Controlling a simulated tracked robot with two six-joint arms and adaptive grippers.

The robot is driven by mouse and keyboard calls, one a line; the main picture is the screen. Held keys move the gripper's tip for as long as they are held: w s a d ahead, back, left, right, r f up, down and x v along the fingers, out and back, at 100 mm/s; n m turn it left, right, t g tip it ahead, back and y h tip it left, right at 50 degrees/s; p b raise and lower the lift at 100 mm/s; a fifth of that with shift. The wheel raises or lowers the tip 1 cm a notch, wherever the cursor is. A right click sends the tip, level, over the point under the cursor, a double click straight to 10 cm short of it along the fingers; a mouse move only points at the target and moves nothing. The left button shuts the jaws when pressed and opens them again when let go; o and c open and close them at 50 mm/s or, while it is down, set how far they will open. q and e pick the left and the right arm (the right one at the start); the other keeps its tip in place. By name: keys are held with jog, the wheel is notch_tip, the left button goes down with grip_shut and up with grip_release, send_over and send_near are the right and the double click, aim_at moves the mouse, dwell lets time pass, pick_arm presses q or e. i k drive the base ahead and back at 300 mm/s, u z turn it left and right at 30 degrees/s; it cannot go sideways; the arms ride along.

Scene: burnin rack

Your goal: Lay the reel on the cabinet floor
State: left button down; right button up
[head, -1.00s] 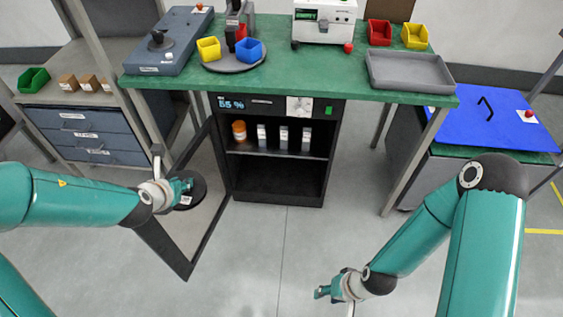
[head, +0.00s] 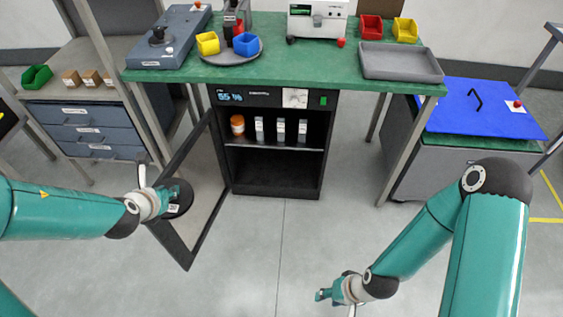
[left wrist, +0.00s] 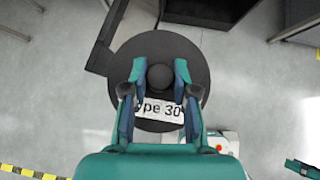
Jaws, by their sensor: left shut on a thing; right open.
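My right gripper (head: 322,294) is open and empty over the floor at lower right.
The cabinet's glass door (head: 203,234) is swung out to the left, beside the reel. A shelf (head: 275,146) above the cabinet floor holds an orange jar (head: 237,125) and several white-labelled items. The floor in front of the cabinet is clear.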

aim_at(277, 168)
jog(key=z, duration=0.05)
jog(key=k, duration=0.25)
jog(key=u, duration=0.45)
jog(key=i, duration=1.5)
jog(key=z, duration=0.3)
